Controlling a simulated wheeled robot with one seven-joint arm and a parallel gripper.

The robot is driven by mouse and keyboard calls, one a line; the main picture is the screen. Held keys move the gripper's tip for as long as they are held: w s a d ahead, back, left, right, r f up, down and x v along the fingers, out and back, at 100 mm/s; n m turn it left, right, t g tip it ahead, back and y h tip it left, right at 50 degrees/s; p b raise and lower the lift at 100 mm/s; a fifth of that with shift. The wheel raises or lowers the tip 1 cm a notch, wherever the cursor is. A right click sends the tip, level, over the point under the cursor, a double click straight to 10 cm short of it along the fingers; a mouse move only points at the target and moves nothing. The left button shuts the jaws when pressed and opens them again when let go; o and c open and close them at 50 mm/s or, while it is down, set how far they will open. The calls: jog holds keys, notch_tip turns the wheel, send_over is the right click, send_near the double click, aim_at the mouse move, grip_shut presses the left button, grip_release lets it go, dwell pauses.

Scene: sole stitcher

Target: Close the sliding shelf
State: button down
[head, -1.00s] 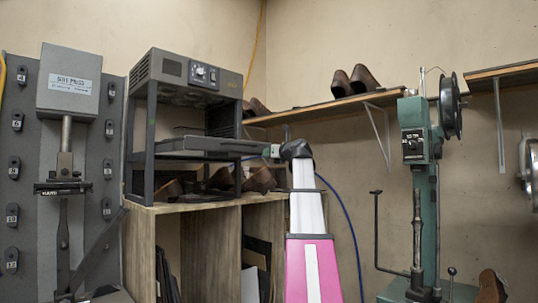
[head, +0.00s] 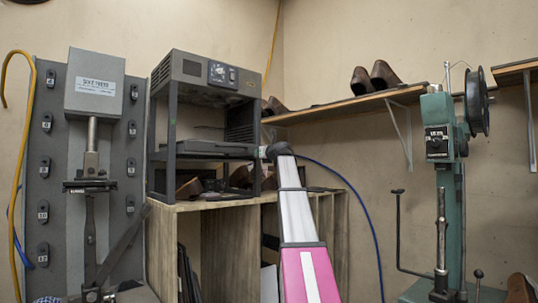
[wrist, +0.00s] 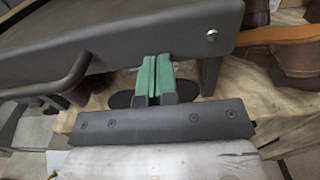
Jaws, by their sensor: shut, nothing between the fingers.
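The sliding shelf (head: 212,148) is a dark flat tray in the open frame of the grey machine (head: 203,75). In the head view its right end lies about level with the frame's right post. My gripper (head: 263,152) is at the shelf's right end, partly hidden behind my wrist. In the wrist view the shelf (wrist: 190,28) is a dark panel across the top, with a curved bar handle (wrist: 62,82) at left. My gripper's green fingers (wrist: 154,78) are together and empty, their tips against or very near the panel's edge; contact is unclear.
The machine stands on a wooden cabinet (head: 228,208) with shoes (head: 190,188) beneath the shelf. A wall shelf (head: 345,104) holds shoes at the back. A green machine (head: 450,210) stands at right, a grey press (head: 95,90) at left. A blue cable hangs behind my arm.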

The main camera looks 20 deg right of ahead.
jog(key=x, duration=0.6)
jog(key=shift+w, duration=0.3)
jog(key=shift+w+a, duration=0.1)
jog(key=shift+w, duration=0.15)
jog(key=shift+w+r, duration=0.1)
jog(key=shift+r, duration=0.05)
